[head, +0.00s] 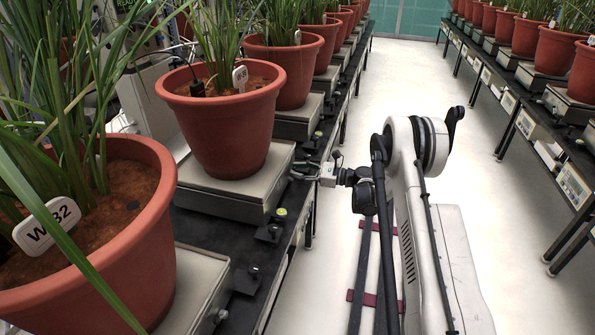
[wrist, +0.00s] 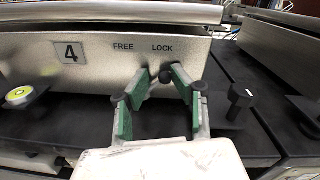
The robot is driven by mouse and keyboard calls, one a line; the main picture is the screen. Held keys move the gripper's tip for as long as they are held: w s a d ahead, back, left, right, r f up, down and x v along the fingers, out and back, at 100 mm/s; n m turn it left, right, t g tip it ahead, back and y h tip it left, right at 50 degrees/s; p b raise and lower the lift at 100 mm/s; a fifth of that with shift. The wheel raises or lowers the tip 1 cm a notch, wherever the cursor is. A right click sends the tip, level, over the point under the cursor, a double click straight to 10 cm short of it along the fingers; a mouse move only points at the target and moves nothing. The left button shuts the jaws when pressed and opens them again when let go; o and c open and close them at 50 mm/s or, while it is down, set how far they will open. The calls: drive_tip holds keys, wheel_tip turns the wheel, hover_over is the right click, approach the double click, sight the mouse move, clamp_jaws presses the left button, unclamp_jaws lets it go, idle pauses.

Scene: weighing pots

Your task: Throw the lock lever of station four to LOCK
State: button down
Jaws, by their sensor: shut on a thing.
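Station four's scale (wrist: 100,65) fills the wrist view, with a "4" plate and the words FREE and LOCK on its front face. In the head view my gripper (head: 309,170) reaches from the aisle to the right front of the scale (head: 225,195), which bears a terracotta pot (head: 222,135). The lever is too small to tell there.
A round bubble level (wrist: 19,95) lies left of my gripper, and a black knob (wrist: 240,96) stands to its right. A neighbouring scale (wrist: 280,55) is at the right. Pots on scales line the bench; the aisle floor (head: 400,75) is clear beyond my arm.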

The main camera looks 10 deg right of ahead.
drive_tip(key=shift+s+d+f, duration=0.1)
drive_tip(key=shift+d+f, duration=0.1)
drive_tip(key=shift+f, duration=0.1)
drive_tip(key=c, duration=1.4)
unclamp_jaws()
drive_tip(key=shift+d, duration=0.1)
drive_tip(key=shift+r, duration=0.1)
drive_tip(key=v, duration=1.1)
drive_tip(key=shift+s+d, duration=0.2)
drive_tip(key=shift+d, duration=0.15)
